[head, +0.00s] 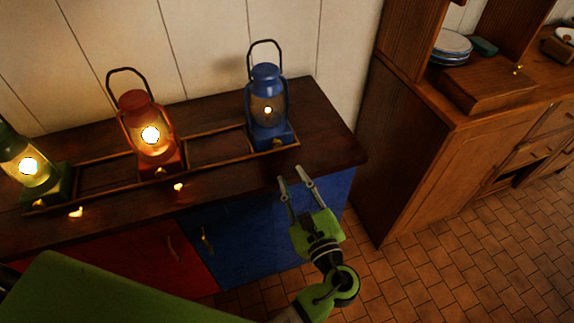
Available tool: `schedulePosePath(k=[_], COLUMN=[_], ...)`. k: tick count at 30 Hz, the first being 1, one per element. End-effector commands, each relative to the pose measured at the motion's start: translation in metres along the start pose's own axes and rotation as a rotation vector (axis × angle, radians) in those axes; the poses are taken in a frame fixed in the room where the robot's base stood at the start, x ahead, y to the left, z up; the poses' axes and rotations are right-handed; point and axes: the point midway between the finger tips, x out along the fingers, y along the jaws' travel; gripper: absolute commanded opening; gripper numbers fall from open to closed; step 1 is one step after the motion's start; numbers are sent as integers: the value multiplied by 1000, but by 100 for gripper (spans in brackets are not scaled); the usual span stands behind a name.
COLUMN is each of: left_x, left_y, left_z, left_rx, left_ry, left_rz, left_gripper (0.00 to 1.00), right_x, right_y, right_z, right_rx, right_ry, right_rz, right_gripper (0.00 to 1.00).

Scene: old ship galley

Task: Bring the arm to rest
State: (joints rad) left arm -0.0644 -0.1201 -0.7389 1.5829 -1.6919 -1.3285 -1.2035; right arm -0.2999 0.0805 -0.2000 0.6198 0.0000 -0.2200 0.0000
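My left gripper (291,174) is in front of the dark wooden counter (335,150), near its right front corner. Its two fingers are spread apart with nothing between them, and they point up toward the counter edge. The blue lantern (266,115) stands upright on the counter, above and left of the fingertips and apart from them. My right gripper is not in view.
A lit red lantern (148,130) and a lit green lantern (30,165) stand farther left in the same row. A wooden cabinet (440,160) stands right; tiled floor (450,270) is clear.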

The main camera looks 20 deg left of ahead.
Motion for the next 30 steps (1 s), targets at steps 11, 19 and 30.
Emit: schedulePosePath(k=[11, 19, 30], left_x=[-14, -14, -11], left_y=[0, 0, 53], left_z=[0, 0, -107], left_rx=[-1, -1, -48], left_ry=[0, 0, 260], left_rz=[0, 0, 47], left_gripper=[26, 26, 26], right_x=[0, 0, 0], right_y=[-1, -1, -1], right_z=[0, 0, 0], right_rx=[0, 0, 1], right_ry=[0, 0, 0], right_rz=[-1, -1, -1], right_gripper=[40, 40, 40])
